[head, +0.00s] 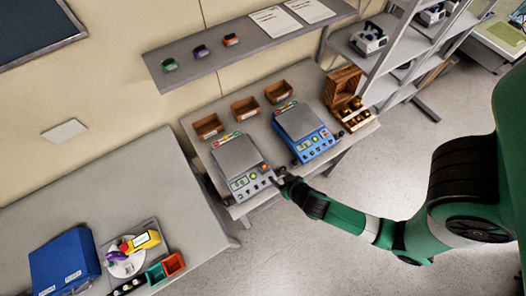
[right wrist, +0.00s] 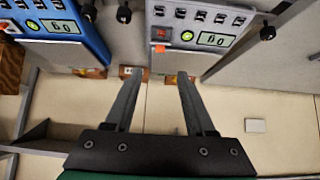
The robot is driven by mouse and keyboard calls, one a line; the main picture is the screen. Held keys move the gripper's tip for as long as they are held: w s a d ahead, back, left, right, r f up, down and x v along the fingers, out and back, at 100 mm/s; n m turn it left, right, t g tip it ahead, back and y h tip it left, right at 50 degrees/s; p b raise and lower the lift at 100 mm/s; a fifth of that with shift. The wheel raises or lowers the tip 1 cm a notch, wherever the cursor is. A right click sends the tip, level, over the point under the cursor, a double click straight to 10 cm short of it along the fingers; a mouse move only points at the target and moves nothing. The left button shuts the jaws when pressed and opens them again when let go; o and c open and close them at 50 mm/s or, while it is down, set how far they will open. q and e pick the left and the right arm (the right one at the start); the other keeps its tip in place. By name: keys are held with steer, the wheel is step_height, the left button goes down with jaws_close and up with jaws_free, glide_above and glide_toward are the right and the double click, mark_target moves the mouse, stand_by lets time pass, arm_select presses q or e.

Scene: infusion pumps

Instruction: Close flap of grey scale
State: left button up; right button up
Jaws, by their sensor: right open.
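The grey scale (head: 236,158) sits on the middle table, with its front panel, display and buttons facing the front edge. In the right wrist view its panel (right wrist: 218,20) shows a lit display, a green button and a red button. A small orange piece (right wrist: 160,47) shows beside the red button; I cannot tell whether it is the flap or how the flap stands. My right gripper (head: 279,178) is at the front right corner of the grey scale. In the right wrist view its two fingers (right wrist: 160,75) are apart with nothing between them. My left gripper is out of view.
A blue scale (head: 301,121) stands close on the right of the grey one. Brown bins (head: 245,108) line the table's back. A wooden crate (head: 343,87) stands at the right end. A shelf (head: 240,52) hangs above. Floor in front is clear.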

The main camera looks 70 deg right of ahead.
mark_target(264, 166)
steer(key=b+x, duration=0.2)
steer(key=x, duration=0.9)
steer(key=shift+w+d+f, duration=0.2)
steer(key=shift+f, duration=0.1)
jaws_close()
